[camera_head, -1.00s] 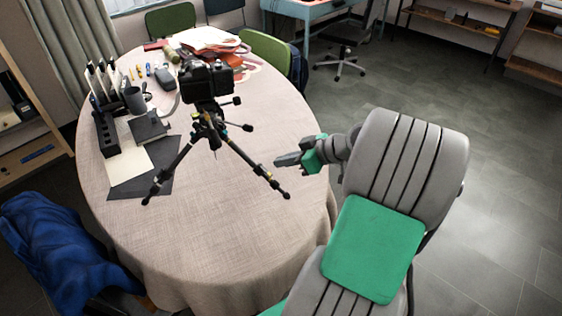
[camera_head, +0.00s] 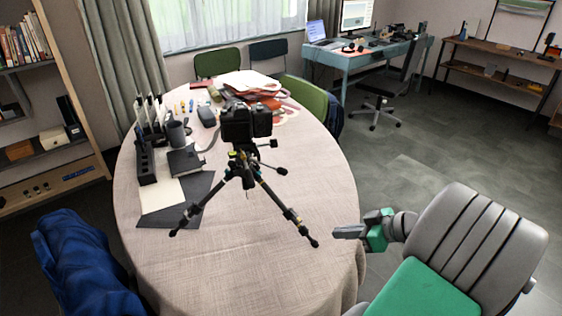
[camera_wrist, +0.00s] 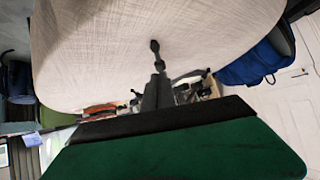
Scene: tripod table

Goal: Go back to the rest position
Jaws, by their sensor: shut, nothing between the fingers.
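My gripper (camera_head: 348,231) is at the right edge of the round table (camera_head: 270,265) in the head view. It is shut and empty. A black camera (camera_head: 246,122) stands on a small black tripod (camera_head: 243,172) on the table, upright. My gripper is to the right of the tripod's right foot (camera_head: 314,243), with a small gap between them in the picture. In the wrist view, the pale tablecloth (camera_wrist: 100,50) fills the top, and one dark tripod leg (camera_wrist: 157,58) shows near the middle.
A pen organiser (camera_head: 147,160), a mug (camera_head: 177,133) and dark folders (camera_head: 185,160) lie on the table's left. Papers (camera_head: 250,82) lie at the back. A blue jacket (camera_head: 80,262) is at the lower left, a green chair (camera_head: 305,95) behind.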

